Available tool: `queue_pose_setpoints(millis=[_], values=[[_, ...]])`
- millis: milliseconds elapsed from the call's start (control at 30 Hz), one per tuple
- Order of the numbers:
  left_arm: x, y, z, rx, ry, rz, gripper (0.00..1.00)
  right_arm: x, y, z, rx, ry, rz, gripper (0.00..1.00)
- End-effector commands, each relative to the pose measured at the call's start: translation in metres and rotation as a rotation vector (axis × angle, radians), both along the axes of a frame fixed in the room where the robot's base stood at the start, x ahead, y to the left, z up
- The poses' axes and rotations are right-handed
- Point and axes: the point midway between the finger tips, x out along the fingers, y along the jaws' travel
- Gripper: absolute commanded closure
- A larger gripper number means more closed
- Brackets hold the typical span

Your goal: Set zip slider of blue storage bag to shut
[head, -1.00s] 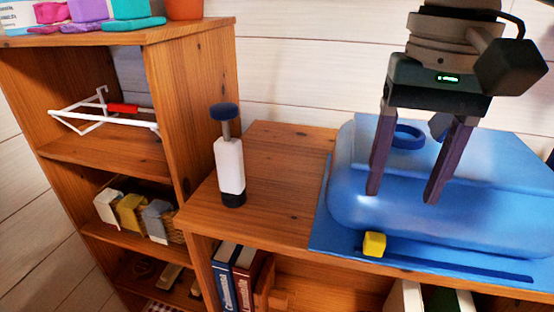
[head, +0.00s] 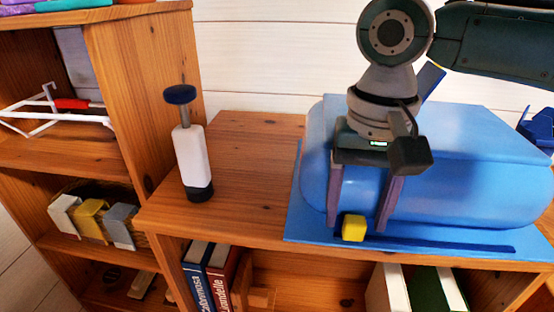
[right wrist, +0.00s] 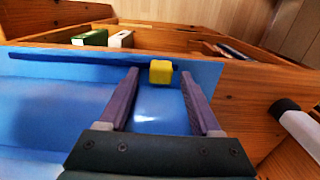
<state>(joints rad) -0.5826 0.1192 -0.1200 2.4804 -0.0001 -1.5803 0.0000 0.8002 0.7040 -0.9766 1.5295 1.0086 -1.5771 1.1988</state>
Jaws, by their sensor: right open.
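The blue storage bag (head: 460,165) lies on the wooden shelf top, its flat front edge toward me. A dark zip track (head: 450,246) runs along that edge. The yellow zip slider (head: 354,228) sits at the track's left end in the head view. In the right wrist view the yellow slider (right wrist: 161,72) is near the track's right end. My right gripper (head: 358,228) points down and is open, with one finger on each side of the slider. The wrist view shows gaps beside the slider; contact is not visible. My left gripper is out of view.
A white pump bottle with a dark blue top (head: 192,150) stands left of the bag. Books (head: 208,275) stand in the shelf below. A taller wooden shelf (head: 140,80) rises at the left. A dark blue object (head: 540,125) is at the right edge.

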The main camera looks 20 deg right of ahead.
Motion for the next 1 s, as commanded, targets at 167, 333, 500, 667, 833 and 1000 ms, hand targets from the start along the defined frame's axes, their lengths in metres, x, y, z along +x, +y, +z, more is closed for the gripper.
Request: queue_pose_setpoints(millis=[167,333,500,667,833,1000], values=[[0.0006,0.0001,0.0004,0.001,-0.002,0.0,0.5,-0.0001,0.0001,0.0002,0.0,0.0,0.0,0.38],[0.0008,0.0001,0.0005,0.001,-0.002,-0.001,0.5,-0.0001,0.0001,0.0003,0.0,0.0,0.0,0.57],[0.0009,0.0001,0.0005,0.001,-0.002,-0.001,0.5,-0.0001,0.0001,0.0004,0.0,0.0,0.0,0.77],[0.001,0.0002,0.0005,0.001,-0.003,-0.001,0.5,-0.0001,0.0001,0.0004,0.0,0.0,0.0,0.95],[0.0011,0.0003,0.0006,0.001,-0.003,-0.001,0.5,0.0,0.0,0.0005,0.0,0.0,0.0,1.0],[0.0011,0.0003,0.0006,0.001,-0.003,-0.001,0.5,0.0,0.0,0.0006,0.0,0.0,0.0,1.0]])
